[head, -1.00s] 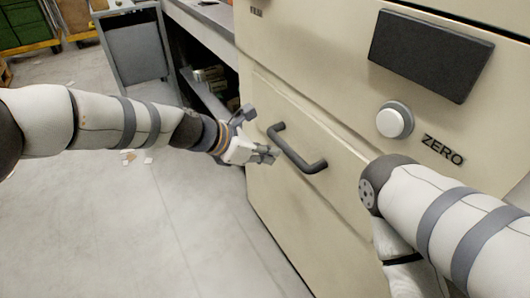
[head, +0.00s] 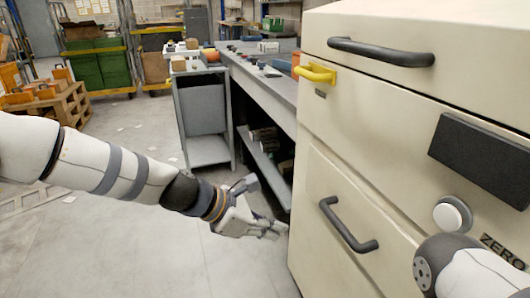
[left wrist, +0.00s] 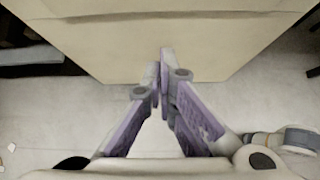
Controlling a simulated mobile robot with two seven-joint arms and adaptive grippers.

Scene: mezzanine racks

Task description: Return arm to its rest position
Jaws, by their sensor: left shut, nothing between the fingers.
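My left arm (head: 110,170) reaches in from the left in the head view. Its gripper (head: 280,229) is shut and empty, close to the left edge of the cream cabinet and left of the dark lower handle (head: 347,226), apart from it. In the left wrist view the fingertips (left wrist: 160,72) meet with nothing between them, in front of the cream cabinet (left wrist: 185,30). Part of my right arm (head: 470,272) shows at the lower right of the head view. Its gripper is out of view.
The cream cabinet (head: 322,165) carries a dark top handle (head: 380,51), a yellow handle (head: 315,73), a black panel (head: 482,158) and a round knob (head: 452,215). A grey workbench (head: 262,90) and a grey cart (head: 205,150) stand behind.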

